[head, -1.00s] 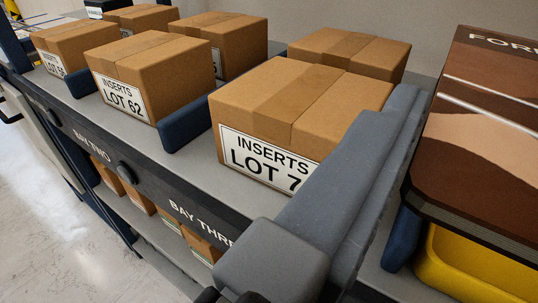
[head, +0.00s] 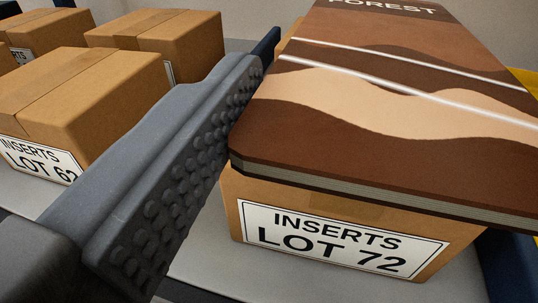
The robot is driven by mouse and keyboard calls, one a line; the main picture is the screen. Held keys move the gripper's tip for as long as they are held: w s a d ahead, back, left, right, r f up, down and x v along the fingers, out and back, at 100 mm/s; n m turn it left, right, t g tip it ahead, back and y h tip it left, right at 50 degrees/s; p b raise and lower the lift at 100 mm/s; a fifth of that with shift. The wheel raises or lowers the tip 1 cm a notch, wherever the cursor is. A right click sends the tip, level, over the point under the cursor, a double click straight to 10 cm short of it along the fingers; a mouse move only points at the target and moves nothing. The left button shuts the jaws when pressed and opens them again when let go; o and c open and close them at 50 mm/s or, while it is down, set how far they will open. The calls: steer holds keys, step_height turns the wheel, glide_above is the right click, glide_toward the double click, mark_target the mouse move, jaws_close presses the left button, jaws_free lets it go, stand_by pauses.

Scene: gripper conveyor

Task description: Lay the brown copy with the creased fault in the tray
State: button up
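The brown copy (head: 370,125) fills the right of the view, its cover banded in browns and tan with "FOREST" at the top. Two pale, shiny lines cross the cover like creases. It lies flat, with its page edge facing me, above the LOT 72 box. One studded grey finger of my gripper (head: 185,165) stands against the copy's left edge. The other finger is out of view past the right side. The copy has travelled with the gripper, so it is held. No tray can be made out for certain.
The LOT 72 carton (head: 340,235) is under the copy. The LOT 62 carton (head: 85,95) and another carton (head: 165,40) stand to the left on the grey surface. Dark blue dividers (head: 510,265) separate the bays. Something yellow (head: 527,82) shows at the right edge.

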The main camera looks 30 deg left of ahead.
steer(key=shift+a, duration=0.3)
steer(key=f, duration=0.3)
steer(key=shift+a+f, duration=0.3)
steer(key=shift+a, duration=0.05)
steer(key=shift+f+b, duration=0.1)
steer(key=shift+b, duration=0.25)
steer(key=shift+f, duration=0.35)
steer(key=shift+f+b, duration=0.15)
steer(key=shift+b, duration=0.2)
steer(key=o, duration=0.8)
steer(key=shift+o, duration=0.2)
